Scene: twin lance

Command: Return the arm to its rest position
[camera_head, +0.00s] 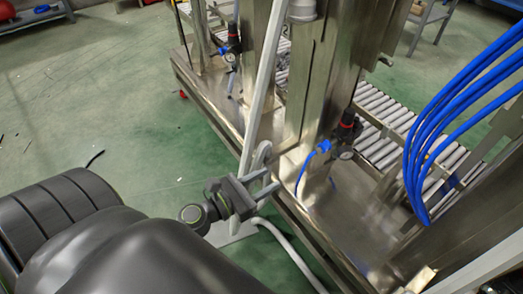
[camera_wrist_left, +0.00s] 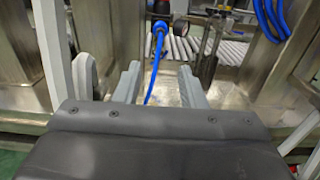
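My left gripper (camera_head: 268,184) is dark grey with pale grey fingers and stands in front of the metal machine. In the left wrist view its two fingers (camera_wrist_left: 160,86) are spread apart with nothing between them; a blue hose and metal show through the gap behind. My left arm's dark links fill the lower left of the head view. My right gripper is not in view.
A pale grey bar (camera_head: 262,90) slants down right beside the gripper; contact cannot be told. The steel machine frame (camera_head: 312,90) has a blue hose (camera_head: 304,172) and rollers (camera_head: 385,130). Blue hoses (camera_head: 425,140) hang at right. Green floor (camera_head: 110,110) at left is mostly clear.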

